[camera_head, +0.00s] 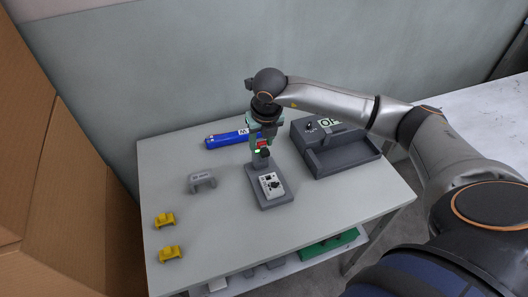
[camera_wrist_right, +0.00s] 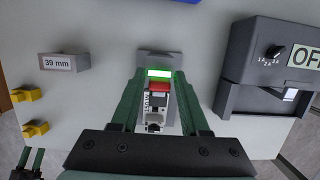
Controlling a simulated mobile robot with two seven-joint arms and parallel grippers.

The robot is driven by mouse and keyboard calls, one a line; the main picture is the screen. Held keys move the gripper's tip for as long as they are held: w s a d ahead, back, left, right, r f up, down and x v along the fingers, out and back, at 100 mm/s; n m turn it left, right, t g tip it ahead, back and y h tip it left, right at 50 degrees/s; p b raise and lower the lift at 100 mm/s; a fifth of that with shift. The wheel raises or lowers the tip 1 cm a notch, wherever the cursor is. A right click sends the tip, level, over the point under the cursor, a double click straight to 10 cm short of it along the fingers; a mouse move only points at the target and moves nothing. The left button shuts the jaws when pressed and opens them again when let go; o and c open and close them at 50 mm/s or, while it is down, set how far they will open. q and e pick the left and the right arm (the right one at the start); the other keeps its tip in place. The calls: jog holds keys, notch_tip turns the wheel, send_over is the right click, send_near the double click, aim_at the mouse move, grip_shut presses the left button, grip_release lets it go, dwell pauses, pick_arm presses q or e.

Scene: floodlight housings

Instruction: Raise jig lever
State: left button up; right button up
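The grey jig (camera_head: 270,186) stands on the table with a light control panel on its front. It also shows in the wrist view (camera_wrist_right: 158,58), with a lit green display and a red part (camera_wrist_right: 159,85) between my fingers. Which part is the lever I cannot tell for sure. My right gripper (camera_head: 262,146) points down over the jig's back end. In the wrist view its two green fingers (camera_wrist_right: 159,78) stand apart on either side of the red part, with gaps visible. My left gripper (camera_wrist_right: 27,160) shows at the lower left of the wrist view, its two prongs apart and empty.
A dark grey machine (camera_head: 338,147) with a dial and an "OFF" sign stands right of the jig. A blue tool (camera_head: 226,139) lies behind. A grey "39 mm" block (camera_head: 202,180) and two yellow parts (camera_head: 165,220) are at left. The table front (camera_head: 235,245) is clear.

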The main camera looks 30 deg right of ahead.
aim_at(262, 142)
jog(key=shift+r+p, duration=2.25)
jog(key=shift+r, duration=1.35)
jog(key=shift+s+f, duration=0.1)
